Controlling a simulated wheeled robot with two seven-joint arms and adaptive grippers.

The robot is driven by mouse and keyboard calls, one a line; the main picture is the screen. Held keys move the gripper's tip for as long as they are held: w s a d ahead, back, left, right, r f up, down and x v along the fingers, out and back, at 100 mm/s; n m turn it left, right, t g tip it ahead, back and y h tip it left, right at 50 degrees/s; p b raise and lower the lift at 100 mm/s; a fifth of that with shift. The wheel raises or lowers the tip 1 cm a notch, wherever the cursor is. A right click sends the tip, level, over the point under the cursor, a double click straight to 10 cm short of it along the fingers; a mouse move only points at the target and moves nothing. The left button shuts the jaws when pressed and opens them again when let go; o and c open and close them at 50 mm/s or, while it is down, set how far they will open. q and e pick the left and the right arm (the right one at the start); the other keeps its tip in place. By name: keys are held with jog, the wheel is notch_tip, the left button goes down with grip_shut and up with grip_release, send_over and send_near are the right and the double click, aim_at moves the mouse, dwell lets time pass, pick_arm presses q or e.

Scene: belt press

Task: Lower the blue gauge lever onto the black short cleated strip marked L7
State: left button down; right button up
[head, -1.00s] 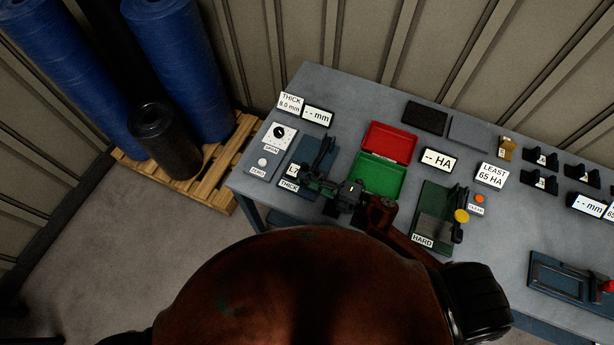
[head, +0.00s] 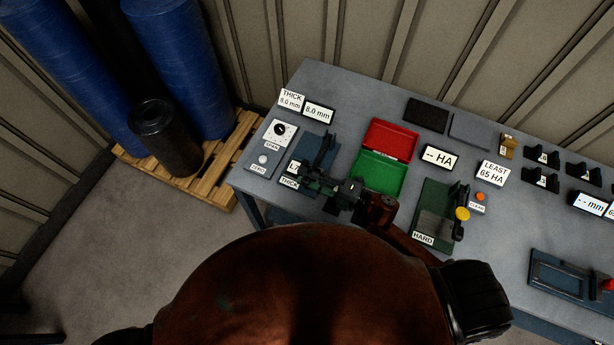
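The thickness gauge (head: 312,146) is a blue plate at the table's left end, with a THICK label in front. Its lever (head: 325,150) looks dark, and its lower part is hidden by my gripper. The white L7 tag (head: 294,167) shows at the gauge's left; the black strip itself is too dark and covered to make out. My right gripper (head: 313,182) reaches in from the right, low over the front of the gauge, at the lever. Its fingers blend into the dark parts, so their opening is unclear. My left gripper is out of view.
The gauge display (head: 318,113) reads 8.0 mm, beside a THICK 8.0 mm card (head: 291,99). Red (head: 392,139) and green (head: 378,174) trays stand right of the gauge. The hardness tester (head: 437,212) is farther right; its display (head: 436,153) shows dashes.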

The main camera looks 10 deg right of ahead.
jog(key=shift+d, duration=0.1)
jog(key=v, duration=1.2)
